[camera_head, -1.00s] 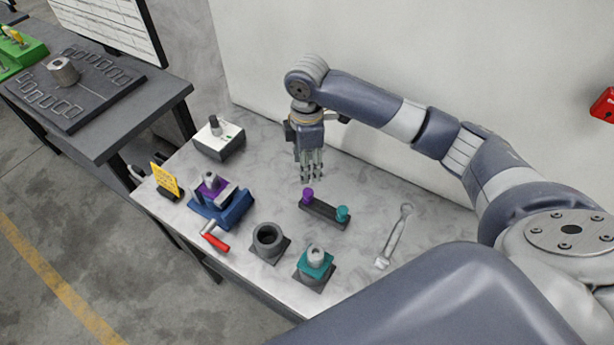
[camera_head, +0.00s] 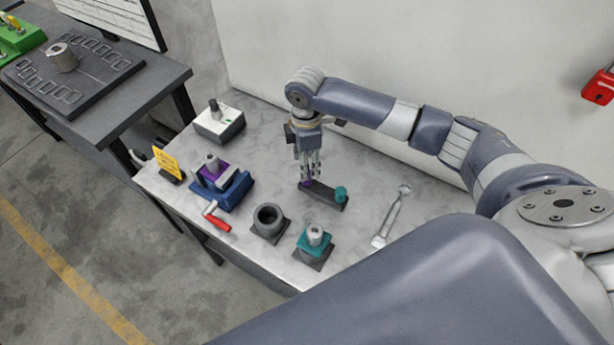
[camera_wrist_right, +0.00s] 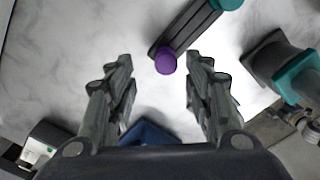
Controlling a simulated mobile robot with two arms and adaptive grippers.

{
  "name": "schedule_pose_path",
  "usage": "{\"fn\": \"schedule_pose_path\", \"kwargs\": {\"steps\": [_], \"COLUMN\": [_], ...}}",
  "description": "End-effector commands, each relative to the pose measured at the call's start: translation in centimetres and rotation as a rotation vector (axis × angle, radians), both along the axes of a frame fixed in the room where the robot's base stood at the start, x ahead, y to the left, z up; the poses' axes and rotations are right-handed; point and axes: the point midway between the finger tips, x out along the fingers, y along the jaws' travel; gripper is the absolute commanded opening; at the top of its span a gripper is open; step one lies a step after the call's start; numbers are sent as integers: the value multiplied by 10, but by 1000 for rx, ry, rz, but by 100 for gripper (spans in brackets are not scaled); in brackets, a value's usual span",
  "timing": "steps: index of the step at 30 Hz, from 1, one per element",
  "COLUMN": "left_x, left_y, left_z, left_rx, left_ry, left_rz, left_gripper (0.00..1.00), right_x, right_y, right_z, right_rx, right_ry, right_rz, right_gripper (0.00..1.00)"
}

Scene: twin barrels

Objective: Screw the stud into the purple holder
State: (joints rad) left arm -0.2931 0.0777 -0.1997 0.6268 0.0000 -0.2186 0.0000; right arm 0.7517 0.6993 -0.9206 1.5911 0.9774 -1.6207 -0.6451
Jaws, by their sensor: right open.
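The purple stud (camera_head: 306,184) sits at the left end of a dark rack (camera_head: 325,196); its purple top also shows in the right wrist view (camera_wrist_right: 166,62). My right gripper (camera_head: 311,176) is right above and around the stud's end, fingers pointing down. In the wrist view its fingers are spread and apart, with the purple top between and slightly beyond the tips. They do not visibly touch it. The purple holder (camera_head: 214,172) is clamped in a blue vise (camera_head: 232,190) to the left, with a grey cylindrical part standing in it. My left gripper is not in view.
A teal stud (camera_head: 340,194) stands at the rack's right end. A teal holder (camera_head: 313,242), a dark round cup (camera_head: 268,220), a red-handled crank (camera_head: 216,217), a wrench (camera_head: 391,218), a yellow sign (camera_head: 166,162) and a white-topped box (camera_head: 219,122) surround it. Bare table lies behind the vise.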

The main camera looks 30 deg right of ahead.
Motion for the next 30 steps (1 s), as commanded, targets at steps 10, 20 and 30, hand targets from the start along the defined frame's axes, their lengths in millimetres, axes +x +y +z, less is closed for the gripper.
{"fn": "schedule_pose_path", "kwargs": {"steps": [10,20,30], "left_x": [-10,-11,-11], "left_y": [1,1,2], "left_z": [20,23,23], "left_rx": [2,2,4], "left_ry": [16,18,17], "left_rz": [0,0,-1], "left_gripper": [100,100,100], "right_x": [-9,-8,-8], "right_y": [1,1,1], "right_z": [-24,-52,-52], "right_rx": [-1,-2,-1], "right_ry": [7,1,0], "right_rz": [-2,0,0], "right_gripper": [47,47,24]}}
